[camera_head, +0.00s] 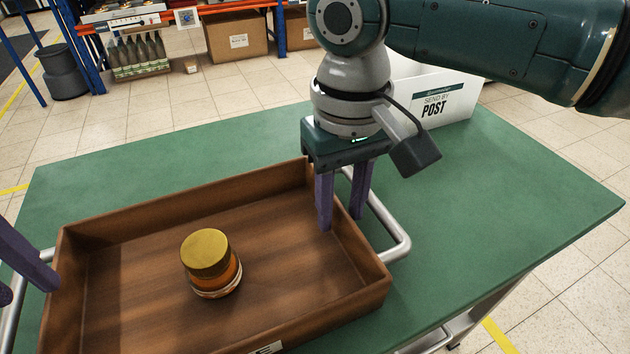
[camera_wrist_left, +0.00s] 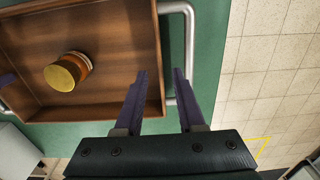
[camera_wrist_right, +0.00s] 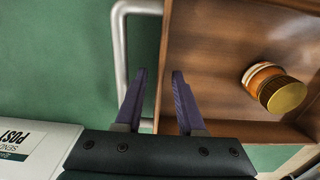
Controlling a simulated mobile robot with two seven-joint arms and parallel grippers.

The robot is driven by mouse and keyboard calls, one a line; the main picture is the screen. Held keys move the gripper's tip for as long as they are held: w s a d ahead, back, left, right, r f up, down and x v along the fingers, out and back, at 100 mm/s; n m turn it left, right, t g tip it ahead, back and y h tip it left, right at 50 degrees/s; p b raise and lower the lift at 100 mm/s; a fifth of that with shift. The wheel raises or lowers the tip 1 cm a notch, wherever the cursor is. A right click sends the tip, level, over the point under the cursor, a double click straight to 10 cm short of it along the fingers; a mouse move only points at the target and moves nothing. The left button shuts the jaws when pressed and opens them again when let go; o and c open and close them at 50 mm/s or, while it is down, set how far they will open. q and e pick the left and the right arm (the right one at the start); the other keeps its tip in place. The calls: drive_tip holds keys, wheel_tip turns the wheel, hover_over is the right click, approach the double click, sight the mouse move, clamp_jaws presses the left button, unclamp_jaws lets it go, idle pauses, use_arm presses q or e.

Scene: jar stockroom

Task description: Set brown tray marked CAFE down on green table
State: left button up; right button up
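The brown tray (camera_head: 350,294) sits on the green table (camera_head: 480,200) and looks flat on it. Only the end of its front label (camera_head: 268,348) shows, with a letter E. My right gripper (camera_head: 341,222) is open over the tray's right wall, one finger inside the tray and one outside within the handle loop. A gap shows beside the wall in the right wrist view (camera_wrist_right: 160,72). My left gripper (camera_head: 28,287) is at the left wall. The left wrist view (camera_wrist_left: 160,72) shows its fingers apart on either side of that wall, not pressed on it.
A jar with a gold lid (camera_head: 206,253) stands upright inside the tray. A white box marked POST (camera_head: 432,95) stands at the table's back right. The table is clear right of the tray. Shelving with bottles (camera_head: 138,55) and a dark bin (camera_head: 63,72) are behind.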

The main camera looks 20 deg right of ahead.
drive_tip(key=shift+r, duration=0.1)
use_arm(q)
wheel_tip(320, 180, up, 7)
drive_tip(key=shift+f, duration=0.15)
use_arm(e)
wheel_tip(320, 180, up, 12)
use_arm(q)
drive_tip(key=shift+d, duration=0.1)
idle(0.5)
